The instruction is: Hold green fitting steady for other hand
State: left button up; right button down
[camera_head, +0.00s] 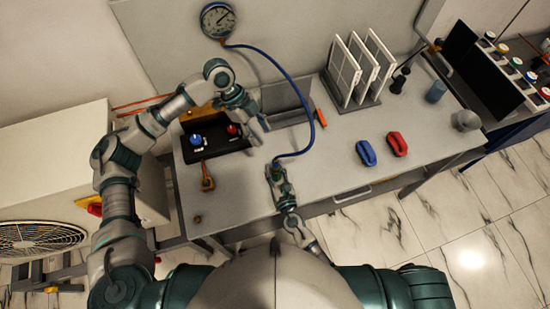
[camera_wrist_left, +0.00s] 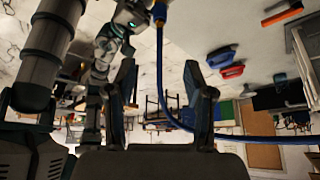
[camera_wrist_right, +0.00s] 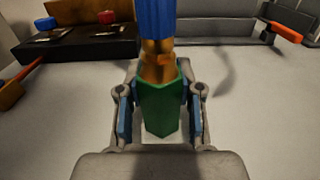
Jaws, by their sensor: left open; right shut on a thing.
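The green fitting (camera_wrist_right: 160,103) sits between the fingers of my right gripper (camera_wrist_right: 161,110), which is shut on it. A brass end (camera_wrist_right: 158,65) and the blue hose (camera_wrist_right: 155,18) rise from the fitting. In the head view my right gripper (camera_head: 277,172) is near the front middle of the table, and the blue hose (camera_head: 309,95) arcs from there up to the round gauge (camera_head: 217,20). My left gripper (camera_head: 257,120) is open and empty above the black manifold's right side. In the left wrist view its fingers (camera_wrist_left: 160,105) are apart, with the hose beyond them.
The black manifold (camera_head: 222,152) carries a blue knob (camera_head: 196,140) and a red knob (camera_head: 233,130). A brass-ended orange pipe (camera_head: 207,183) is in front of it. Blue (camera_head: 366,153) and red (camera_head: 397,144) handled items lie right on the table (camera_head: 335,170). A white rack (camera_head: 358,75) stands behind.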

pick_arm(q)
jog(key=m, duration=0.1)
jog(key=m+t+y, duration=0.3)
jog(key=m+y, duration=0.2)
jog(key=m, duration=1.1)
send_near(276, 162)
jog(key=shift+w+f, duration=0.15)
jog(key=shift+w, duration=0.5)
jog(key=shift+m, duration=0.4)
notch_tip(276, 162, down, 12)
jog(key=shift+r, duration=0.1)
grip_shut()
